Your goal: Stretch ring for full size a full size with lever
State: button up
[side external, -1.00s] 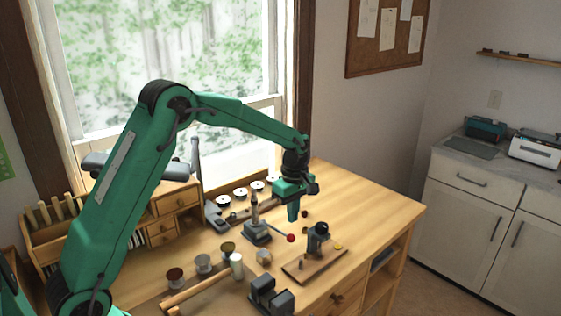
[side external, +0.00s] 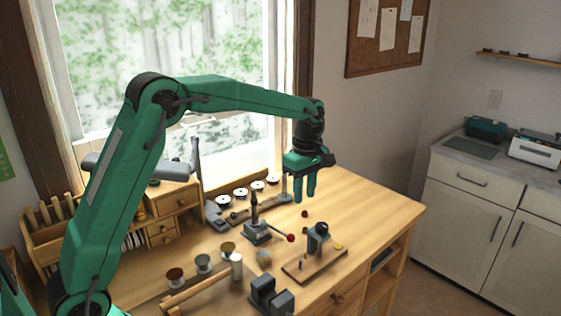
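The ring stretcher (side external: 257,231) is a grey base with a dark upright spindle, standing on the wooden bench. Its lever ends in a red knob (side external: 291,238) and points to the right, sloping slightly down. My gripper (side external: 304,199) hangs above the bench, up and to the right of the stretcher and apart from it. Its two green fingers point down with a gap between them, and nothing shows between them. I cannot make out a ring on the spindle at this size. A small yellow piece (side external: 338,246) lies on a wooden board; I cannot tell whether it is a ring.
The board (side external: 300,268) carries a dark upright device (side external: 318,237). A grey block tool (side external: 270,294) stands at the front. Spools (side external: 240,194) line the window side. The bench's right side is clear.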

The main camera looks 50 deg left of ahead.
jog(key=g, duration=0.2)
send_over(276, 230)
jog(key=w+d, duration=0.2)
jog(key=d, duration=0.2)
jog(key=w+x, duration=0.2)
jog(key=x, duration=0.6)
jog(key=shift+a+f, duration=0.2)
jog(key=shift+f, duration=0.1)
jog(key=shift+f, duration=0.1)
jog(key=shift+x, duration=3.8)
jog(key=shift+c, duration=0.4)
grip_shut()
